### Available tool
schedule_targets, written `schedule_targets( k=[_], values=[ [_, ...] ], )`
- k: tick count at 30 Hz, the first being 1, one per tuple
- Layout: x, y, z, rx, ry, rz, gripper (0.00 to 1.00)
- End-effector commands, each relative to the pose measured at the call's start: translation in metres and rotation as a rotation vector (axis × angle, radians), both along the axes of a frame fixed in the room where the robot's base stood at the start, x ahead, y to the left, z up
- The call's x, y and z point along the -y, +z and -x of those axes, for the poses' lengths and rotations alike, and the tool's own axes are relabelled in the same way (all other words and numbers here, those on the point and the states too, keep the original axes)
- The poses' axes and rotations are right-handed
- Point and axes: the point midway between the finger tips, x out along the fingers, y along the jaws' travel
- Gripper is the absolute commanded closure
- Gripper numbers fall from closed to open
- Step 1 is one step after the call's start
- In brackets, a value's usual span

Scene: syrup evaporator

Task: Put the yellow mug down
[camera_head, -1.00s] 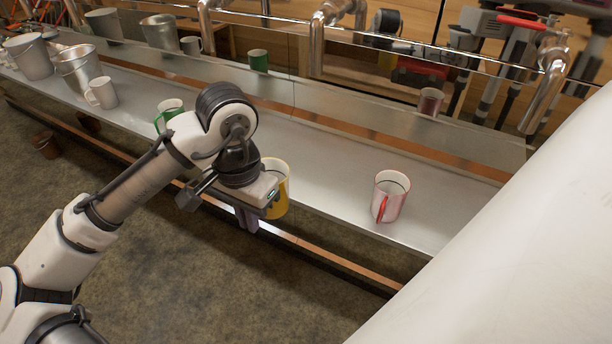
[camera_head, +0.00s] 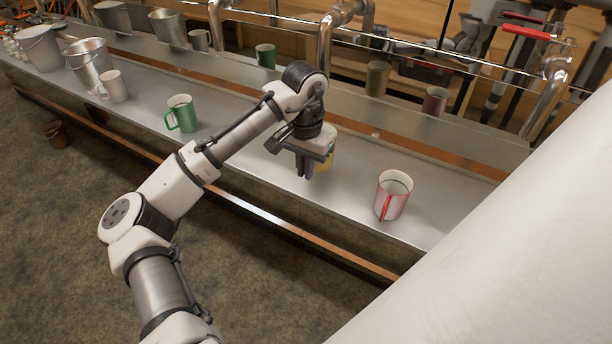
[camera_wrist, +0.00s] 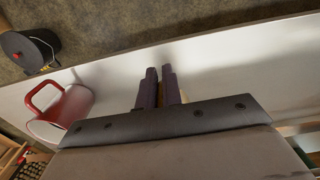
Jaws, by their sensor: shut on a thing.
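The yellow mug (camera_head: 323,157) is mostly hidden behind my gripper (camera_head: 305,168) in the head view. My gripper is shut on it, over the metal shelf (camera_head: 255,170). I cannot tell whether the mug's base touches the shelf.
A white mug with a red handle (camera_head: 393,194) stands to the right on the shelf and shows in the wrist view (camera_wrist: 72,110). A green mug (camera_head: 181,113) stands to the left, then a white mug (camera_head: 113,86) and metal buckets (camera_head: 88,62). Pipes run behind.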

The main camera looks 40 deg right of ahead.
Motion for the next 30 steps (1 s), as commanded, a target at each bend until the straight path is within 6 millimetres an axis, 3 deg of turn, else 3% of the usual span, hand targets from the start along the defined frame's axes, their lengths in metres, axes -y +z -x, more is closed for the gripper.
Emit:
schedule_targets(
  k=[7, 21, 22, 27, 30],
  values=[
    [0.000, -0.032, 0.000, -0.001, 0.000, -0.001, 1.00],
    [0.004, -0.042, -0.001, -0.001, 0.000, 0.002, 1.00],
    [0.004, -0.043, -0.001, -0.001, 0.000, 0.001, 0.92],
    [0.004, -0.042, -0.001, -0.001, 0.000, 0.001, 0.71],
    [0.004, -0.042, -0.001, -0.001, 0.000, 0.001, 0.71]
  ],
)
